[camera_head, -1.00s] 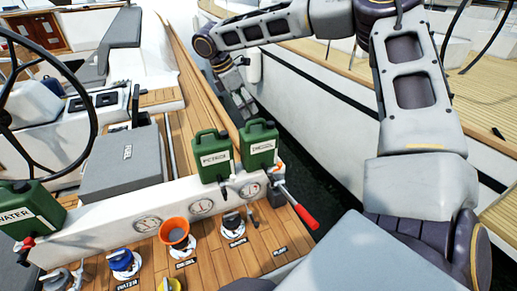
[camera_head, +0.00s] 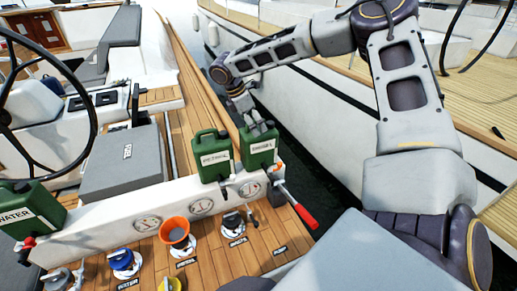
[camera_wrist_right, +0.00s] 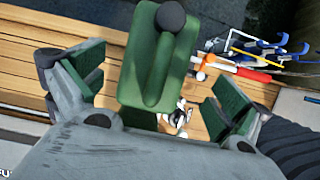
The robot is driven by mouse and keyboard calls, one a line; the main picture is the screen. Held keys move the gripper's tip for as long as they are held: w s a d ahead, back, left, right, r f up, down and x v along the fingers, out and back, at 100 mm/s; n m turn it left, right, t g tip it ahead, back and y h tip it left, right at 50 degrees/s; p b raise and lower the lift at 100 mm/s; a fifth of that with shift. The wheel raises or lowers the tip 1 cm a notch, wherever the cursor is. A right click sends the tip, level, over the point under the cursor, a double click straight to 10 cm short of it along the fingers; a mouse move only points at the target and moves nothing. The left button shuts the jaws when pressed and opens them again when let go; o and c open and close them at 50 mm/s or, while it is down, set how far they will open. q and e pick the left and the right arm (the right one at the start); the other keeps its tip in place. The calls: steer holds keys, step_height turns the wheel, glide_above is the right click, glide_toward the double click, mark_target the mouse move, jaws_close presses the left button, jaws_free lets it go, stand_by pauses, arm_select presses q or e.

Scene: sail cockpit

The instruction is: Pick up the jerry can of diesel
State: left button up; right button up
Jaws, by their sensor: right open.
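The green diesel jerry can (camera_head: 259,153) stands upright at the right end of the white console, its white label facing the head camera. Beside it on the left stands a similar green can labelled petrol (camera_head: 212,158). My right gripper (camera_head: 257,127) is at the top of the diesel can, partly covering its handle and cap. In the right wrist view the green can (camera_wrist_right: 150,85) with its dark round cap lies between the two spread fingers of the gripper (camera_wrist_right: 152,88), with gaps on both sides. My left gripper is not in view.
A green water can (camera_head: 28,208) stands at the far left of the console. An orange funnel (camera_head: 174,232) and deck caps lie in front. A red-handled lever (camera_head: 305,216) sticks out at right. A grey box (camera_head: 122,162) lies behind.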

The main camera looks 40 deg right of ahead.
mark_target(259, 129)
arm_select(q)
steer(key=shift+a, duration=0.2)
arm_select(e)
steer(key=shift+x, duration=0.9)
steer(key=p+x, duration=0.1)
steer(key=x, duration=0.1)
steer(key=shift+w+d+f, duration=0.15)
steer(key=shift+d+f, duration=0.1)
steer(key=shift+f, duration=0.05)
steer(key=shift+d+f, duration=0.15)
steer(key=shift+f, duration=0.15)
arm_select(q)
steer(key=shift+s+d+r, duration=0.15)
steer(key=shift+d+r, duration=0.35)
arm_select(e)
steer(key=c, duration=1.9)
steer(key=shift+r, duration=0.1)
steer(key=shift+c, duration=0.9)
